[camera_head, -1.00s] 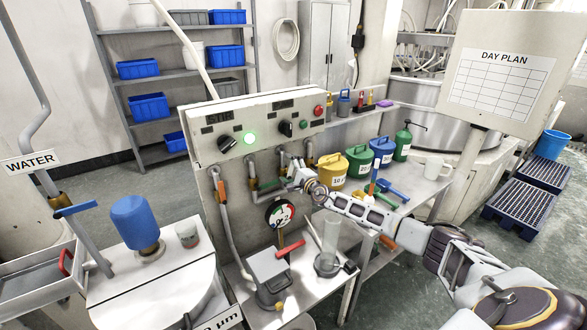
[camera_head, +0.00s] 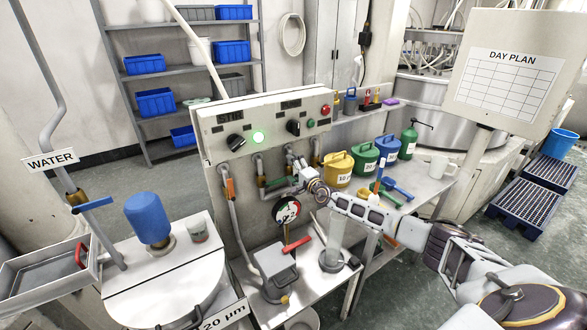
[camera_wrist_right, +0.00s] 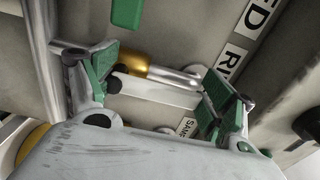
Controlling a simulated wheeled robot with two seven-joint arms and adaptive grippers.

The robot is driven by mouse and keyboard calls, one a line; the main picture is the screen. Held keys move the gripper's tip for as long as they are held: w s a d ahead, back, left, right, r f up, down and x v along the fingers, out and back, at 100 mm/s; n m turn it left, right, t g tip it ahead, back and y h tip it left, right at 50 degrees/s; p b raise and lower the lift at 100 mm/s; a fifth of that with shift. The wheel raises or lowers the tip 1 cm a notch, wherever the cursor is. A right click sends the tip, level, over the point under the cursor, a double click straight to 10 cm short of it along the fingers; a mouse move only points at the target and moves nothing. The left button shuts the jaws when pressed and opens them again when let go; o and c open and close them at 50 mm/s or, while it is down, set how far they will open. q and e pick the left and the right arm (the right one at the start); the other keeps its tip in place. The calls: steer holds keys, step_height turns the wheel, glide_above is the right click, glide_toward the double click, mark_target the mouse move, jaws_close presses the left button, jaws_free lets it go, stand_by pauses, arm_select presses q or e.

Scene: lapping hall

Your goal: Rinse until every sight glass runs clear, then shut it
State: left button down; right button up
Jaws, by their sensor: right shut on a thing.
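My right gripper (camera_head: 299,178) reaches the front of the grey control panel (camera_head: 270,147), among its short pipes and valves. In the right wrist view its green-padded fingers (camera_wrist_right: 160,88) are on both sides of a pale bar (camera_wrist_right: 165,93), and it is shut on that bar. A brass fitting (camera_wrist_right: 143,64) sits behind the bar. A green lever (camera_head: 278,183) and an orange lever (camera_head: 230,188) show on the panel pipes. A round gauge (camera_head: 287,210) hangs below. A clear upright cylinder (camera_head: 334,235) stands on the bench. I cannot make out liquid in any glass. My left gripper is not in view.
A grey box with a red lever (camera_head: 298,244) stands below the gauge. Yellow, green and blue cans (camera_head: 338,170) stand on the right bench, beside my arm. A blue-topped drum (camera_head: 149,220) is at the left.

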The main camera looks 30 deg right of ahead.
steer(key=o, duration=1.3)
steer(key=shift+a, duration=0.1)
steer(key=shift+o, duration=0.2)
steer(key=shift+s, duration=0.1)
steer(key=shift+s+d+f, duration=0.1)
steer(key=shift+s+d, duration=0.1)
steer(key=shift+s, duration=1)
steer(key=s, duration=0.9)
steer(key=shift+s+d, duration=0.2)
steer(key=shift+d, duration=0.1)
